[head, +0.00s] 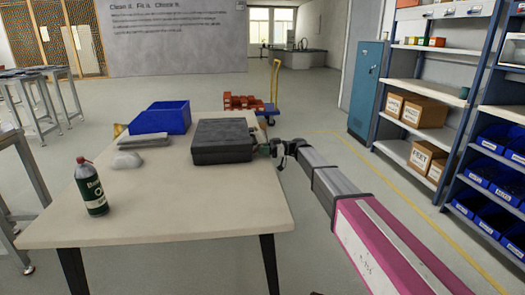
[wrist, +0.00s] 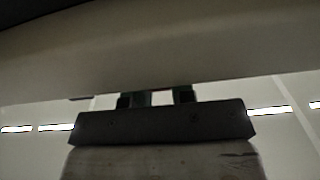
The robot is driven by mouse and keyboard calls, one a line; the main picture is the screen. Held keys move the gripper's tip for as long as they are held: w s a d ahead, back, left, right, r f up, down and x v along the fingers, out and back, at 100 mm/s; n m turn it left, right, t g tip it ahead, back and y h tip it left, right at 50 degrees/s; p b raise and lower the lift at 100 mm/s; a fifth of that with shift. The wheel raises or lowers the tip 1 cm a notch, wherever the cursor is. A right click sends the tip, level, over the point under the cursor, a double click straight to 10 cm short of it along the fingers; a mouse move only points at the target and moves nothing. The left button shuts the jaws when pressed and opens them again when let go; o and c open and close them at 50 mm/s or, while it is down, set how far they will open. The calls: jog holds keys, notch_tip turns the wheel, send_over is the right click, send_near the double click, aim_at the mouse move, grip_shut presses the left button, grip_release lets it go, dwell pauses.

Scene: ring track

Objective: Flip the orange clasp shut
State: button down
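A closed-looking dark grey case (head: 222,141) lies on the right part of the table. I cannot make out an orange clasp in either view. My gripper (head: 265,149) is at the case's right side, low beside it; whether it touches the case is too small to tell. In the wrist view my gripper's two dark green fingers (wrist: 160,98) stand apart with a pale gap between them, and nothing shows held. A broad pale surface fills the top of that view, beyond the fingertips.
The pale table (head: 150,210) also holds a blue bin (head: 168,117), a flat grey item (head: 143,140), a clear lump (head: 127,160) and a dark green bottle (head: 91,188). A cart with red parts (head: 245,102) stands behind.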

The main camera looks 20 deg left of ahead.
jog(key=shift+r, duration=0.1)
jog(key=h, duration=0.1)
jog(key=r+t+h, duration=0.1)
jog(key=t+h, duration=0.1)
jog(key=shift+s+a+r+h, duration=0.15)
jog(key=shift+a+r+h, duration=0.1)
jog(key=shift+h, duration=0.05)
jog(key=shift+s+a+r+t+h, duration=0.2)
jog(key=shift+t+h, duration=0.25)
jog(key=shift+h, duration=0.35)
jog(key=shift+s+a+r+t+h, duration=0.1)
jog(key=shift+a+r+t+h, duration=0.3)
jog(key=shift+h, duration=0.4)
jog(key=shift+d+f, duration=0.1)
jog(key=c, duration=1)
grip_release()
jog(key=shift+o, duration=0.2)
jog(key=v, duration=1)
jog(key=shift+d+r, duration=0.25)
jog(key=shift+r, duration=0.1)
jog(key=shift+w, duration=0.1)
